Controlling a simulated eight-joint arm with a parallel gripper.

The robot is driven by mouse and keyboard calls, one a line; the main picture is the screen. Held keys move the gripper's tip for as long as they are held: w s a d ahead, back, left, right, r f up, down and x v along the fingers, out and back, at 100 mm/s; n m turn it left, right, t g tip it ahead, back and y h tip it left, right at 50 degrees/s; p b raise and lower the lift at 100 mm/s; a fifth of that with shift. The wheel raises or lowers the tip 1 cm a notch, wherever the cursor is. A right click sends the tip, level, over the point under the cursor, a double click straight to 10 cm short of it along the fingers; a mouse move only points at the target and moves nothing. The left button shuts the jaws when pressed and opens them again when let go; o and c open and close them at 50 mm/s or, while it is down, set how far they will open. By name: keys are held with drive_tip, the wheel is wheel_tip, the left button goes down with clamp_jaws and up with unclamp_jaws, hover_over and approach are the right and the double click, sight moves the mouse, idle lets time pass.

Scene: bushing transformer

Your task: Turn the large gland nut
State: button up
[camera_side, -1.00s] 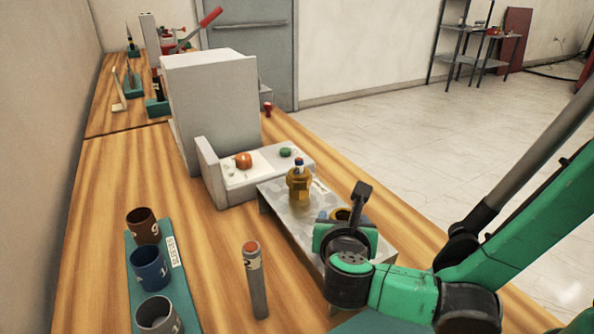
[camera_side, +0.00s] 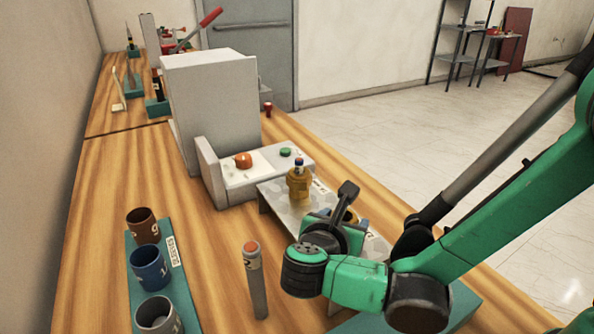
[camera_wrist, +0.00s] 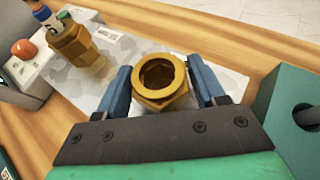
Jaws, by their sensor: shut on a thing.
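A brass hex gland nut (camera_wrist: 160,99) with an open round bore sits upright between the blue fingers of my gripper (camera_wrist: 160,74) in the wrist view. The gripper is shut on it, one finger on each side. In the side view my gripper (camera_side: 343,220) is at the near part of the grey plate (camera_side: 277,200) and hides most of this nut. Another brass gland fitting (camera_side: 299,186), with coloured tips standing out of its top, stands on the plate farther back. It also shows at upper left in the wrist view (camera_wrist: 74,46).
A grey machine (camera_side: 213,100) with an orange knob (camera_side: 243,160) and a green button (camera_side: 285,152) stands behind the plate. At left are several numbered cups on a teal strip (camera_side: 188,307) and an upright grey cylinder (camera_side: 256,285). Wooden bench between them is clear.

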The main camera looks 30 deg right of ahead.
drive_tip(key=shift+m+g+h, duration=0.3)
drive_tip(key=shift+m+g, duration=0.3)
drive_tip(key=shift+m+g+h, duration=0.6)
drive_tip(key=shift+m+g, duration=0.5)
drive_tip(key=o, duration=1.4)
drive_tip(key=shift+c, duration=0.2)
drive_tip(key=s+a+r+n+t+y, duration=0.4)
drive_tip(key=s+a+n+t, duration=0.1)
drive_tip(key=s+n+t, duration=0.15)
drive_tip(key=x, duration=0.9)
drive_tip(key=shift+f+g, duration=0.25)
drive_tip(key=shift+g, duration=0.1)
drive_tip(key=shift+c, duration=0.2)
